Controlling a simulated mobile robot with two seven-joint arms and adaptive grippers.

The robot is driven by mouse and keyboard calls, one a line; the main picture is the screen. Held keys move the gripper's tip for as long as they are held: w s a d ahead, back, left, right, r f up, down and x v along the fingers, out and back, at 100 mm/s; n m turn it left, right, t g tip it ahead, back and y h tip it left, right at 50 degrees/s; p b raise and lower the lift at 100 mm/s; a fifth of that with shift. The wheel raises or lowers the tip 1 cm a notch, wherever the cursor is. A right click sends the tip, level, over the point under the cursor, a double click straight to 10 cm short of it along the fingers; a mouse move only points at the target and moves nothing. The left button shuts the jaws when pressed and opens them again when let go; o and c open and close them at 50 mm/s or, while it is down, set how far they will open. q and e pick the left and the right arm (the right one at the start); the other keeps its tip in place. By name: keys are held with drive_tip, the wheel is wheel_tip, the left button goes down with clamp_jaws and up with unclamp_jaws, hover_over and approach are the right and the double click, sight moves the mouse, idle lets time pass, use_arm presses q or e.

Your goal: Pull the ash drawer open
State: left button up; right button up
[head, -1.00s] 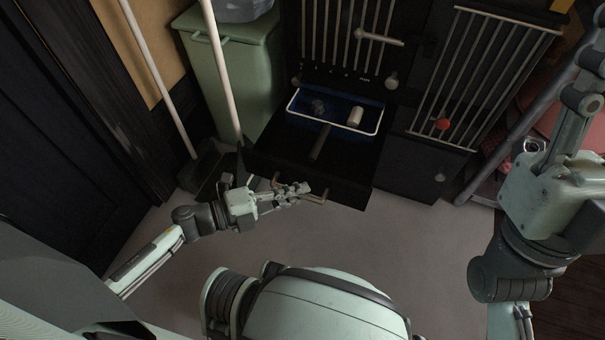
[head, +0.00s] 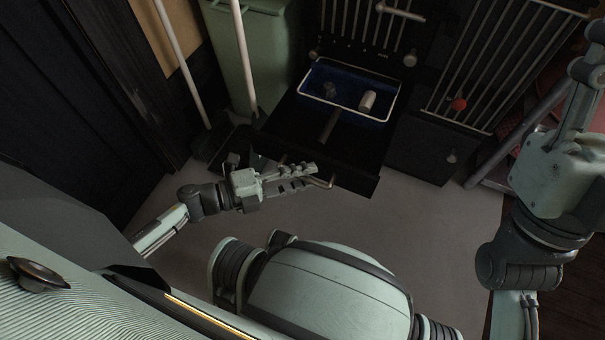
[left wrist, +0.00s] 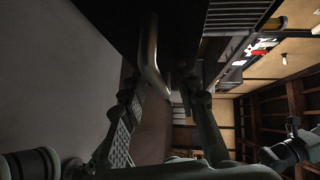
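The ash drawer (head: 352,180) is dark and stands pulled out from the black stove in the head view. Its metal bar handle (head: 325,184) is on the front face and also shows in the left wrist view (left wrist: 150,62). My left gripper (head: 312,177) is at the handle, with its two fingers apart. In the left wrist view the bent handle lies near the tips, between the spread fingers; I cannot tell whether they touch it.
A blue tray with a pale rim (head: 335,115) sits in or above the drawer, holding a pale cylinder (head: 367,101) and a dark lump. A green bin (head: 245,60) and two pale poles stand at the left. The grey floor before the drawer is clear.

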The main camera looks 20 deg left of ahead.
use_arm(q)
drive_tip(key=shift+s, duration=0.1)
drive_tip(key=v, duration=1.2)
